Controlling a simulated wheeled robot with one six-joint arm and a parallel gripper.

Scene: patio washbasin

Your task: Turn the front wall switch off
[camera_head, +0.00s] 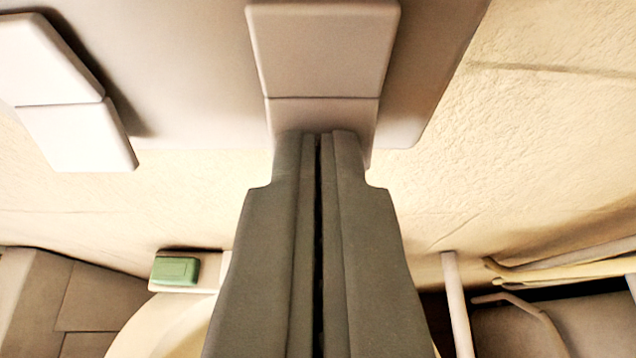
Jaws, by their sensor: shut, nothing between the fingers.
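A wall switch (322,50) with a pale two-part rocker is at the top middle, on a grey plate (200,75) fixed to the wall. My gripper (318,140) is shut and empty. Its fingertips overlap the lower part of this rocker in the picture; I cannot tell whether they touch it. A second white rocker switch (55,70) is at the upper left of the same plate. The picture does not show which of the two is the front switch.
Textured cream wall (540,150) surrounds the plate. Below left, a green block (175,270) like a soap bar lies on a pale ledge beside a rounded basin edge (165,330). A pale upright post (457,305) and furniture-like bars (570,265) are at the lower right.

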